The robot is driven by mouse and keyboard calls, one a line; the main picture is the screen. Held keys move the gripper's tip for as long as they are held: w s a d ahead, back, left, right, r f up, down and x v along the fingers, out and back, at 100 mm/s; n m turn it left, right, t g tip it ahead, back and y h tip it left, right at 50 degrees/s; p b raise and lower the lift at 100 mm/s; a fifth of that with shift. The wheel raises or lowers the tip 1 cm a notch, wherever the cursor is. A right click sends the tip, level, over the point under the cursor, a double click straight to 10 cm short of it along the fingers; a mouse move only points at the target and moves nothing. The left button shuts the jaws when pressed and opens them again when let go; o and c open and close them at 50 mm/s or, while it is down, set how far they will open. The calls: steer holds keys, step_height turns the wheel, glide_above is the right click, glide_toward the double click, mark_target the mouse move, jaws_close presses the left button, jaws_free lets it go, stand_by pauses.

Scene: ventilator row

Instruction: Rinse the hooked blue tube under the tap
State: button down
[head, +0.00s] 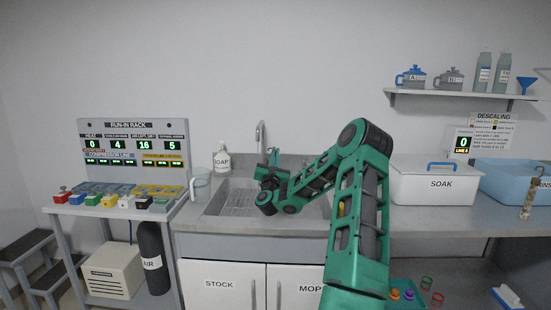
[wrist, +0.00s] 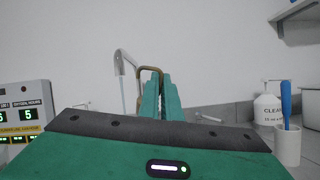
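A thin brown hooked tube (wrist: 149,69) shows at the fingertips of my gripper (wrist: 161,85) in the wrist view, its bend above and left of them. No blue shows on it. The two green fingers are close together, and the tube's end runs down between them. The rest of the tube is hidden. In the head view my gripper (head: 272,160) is over the sink (head: 217,205), near the tap, and the tube cannot be made out. The grey tap (head: 258,138) stands behind the sink; in the wrist view its spout (wrist: 125,62) is left of the fingers. No water is visible.
A soap bottle (head: 221,159) and clear jug (head: 200,185) stand left of the sink. The white SOAK bin (head: 437,184) and blue rinse basin (head: 515,182) stand right. A shelf (head: 460,95) hangs above. My arm crosses the counter's middle.

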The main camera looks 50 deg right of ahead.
steer(key=w+d+f, duration=0.1)
steer(key=w+d, duration=0.1)
steer(key=w, duration=0.4)
steer(key=shift+d+f, duration=0.15)
steer(key=shift+w, duration=0.1)
stand_by(0.6)
steer(key=shift+d, duration=0.15)
steer(key=shift+s+d, duration=0.2)
steer(key=shift+d, duration=0.2)
steer(key=shift+a, duration=0.15)
steer(key=shift+w+a, duration=0.2)
steer(key=shift+a, duration=0.2)
stand_by(0.4)
